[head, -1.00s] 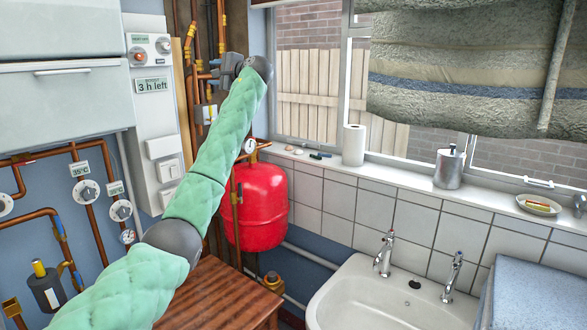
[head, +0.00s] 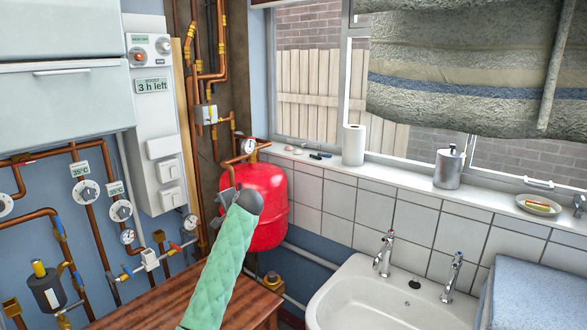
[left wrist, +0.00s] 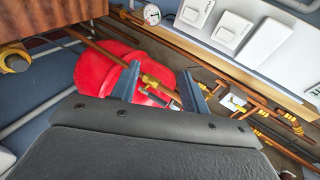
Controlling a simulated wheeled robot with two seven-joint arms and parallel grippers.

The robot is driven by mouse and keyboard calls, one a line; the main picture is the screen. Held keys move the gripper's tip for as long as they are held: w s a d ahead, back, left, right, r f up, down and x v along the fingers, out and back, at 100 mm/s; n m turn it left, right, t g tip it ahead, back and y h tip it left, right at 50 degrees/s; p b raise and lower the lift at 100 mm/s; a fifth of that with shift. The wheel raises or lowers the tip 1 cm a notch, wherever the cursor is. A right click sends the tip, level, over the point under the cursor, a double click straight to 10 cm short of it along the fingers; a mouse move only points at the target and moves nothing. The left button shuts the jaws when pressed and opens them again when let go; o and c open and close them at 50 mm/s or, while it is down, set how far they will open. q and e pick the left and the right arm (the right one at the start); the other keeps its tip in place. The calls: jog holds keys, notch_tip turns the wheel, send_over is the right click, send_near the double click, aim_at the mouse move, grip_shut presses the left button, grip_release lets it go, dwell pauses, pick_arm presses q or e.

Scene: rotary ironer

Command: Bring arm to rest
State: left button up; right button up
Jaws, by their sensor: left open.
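My left arm, in a padded green sleeve, comes up from the bottom of the head view. Its left gripper (head: 222,205) is in front of the lower left of the red tank, partly hidden by my own wrist. In the left wrist view the left gripper (left wrist: 160,82) has its two grey-blue fingers apart, with nothing held between them. The red tank (head: 266,190) and copper pipes show beyond the fingers. I cannot tell how far the fingers are from the tank. My right gripper is in neither view.
A wooden table (head: 245,300) lies below the arm. Pipes with valves and gauges (head: 128,237) run along the left wall below a white control panel (head: 150,85). A white sink (head: 350,300) stands right of the table. A paper roll (head: 353,145) stands on the window sill.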

pick_arm(q)
jog(key=s+f+n+g+h, duration=0.3)
jog(key=s+f+h, duration=0.2)
jog(key=s+f, duration=2.35)
jog(key=s+d+f+n+g+h, duration=0.1)
jog(key=s+f+n+g+h, duration=0.1)
jog(key=s, duration=1.6)
jog(key=s+d+f+n+g+h, duration=0.1)
jog(key=s+n, duration=0.1)
jog(key=s, duration=1.7)
notch_tip(320, 180, down, 26)
jog(key=w+d+g+b, duration=0.1)
jog(key=w, duration=0.2)
jog(key=s+f, duration=0.4)
jog(key=f, duration=0.8)
jog(key=s+f+g+b, duration=0.1)
jog(key=s+f, duration=0.3)
jog(key=f, duration=0.9)
jog(key=shift+s+d+b, duration=0.3)
jog(key=shift+s+d, duration=0.05)
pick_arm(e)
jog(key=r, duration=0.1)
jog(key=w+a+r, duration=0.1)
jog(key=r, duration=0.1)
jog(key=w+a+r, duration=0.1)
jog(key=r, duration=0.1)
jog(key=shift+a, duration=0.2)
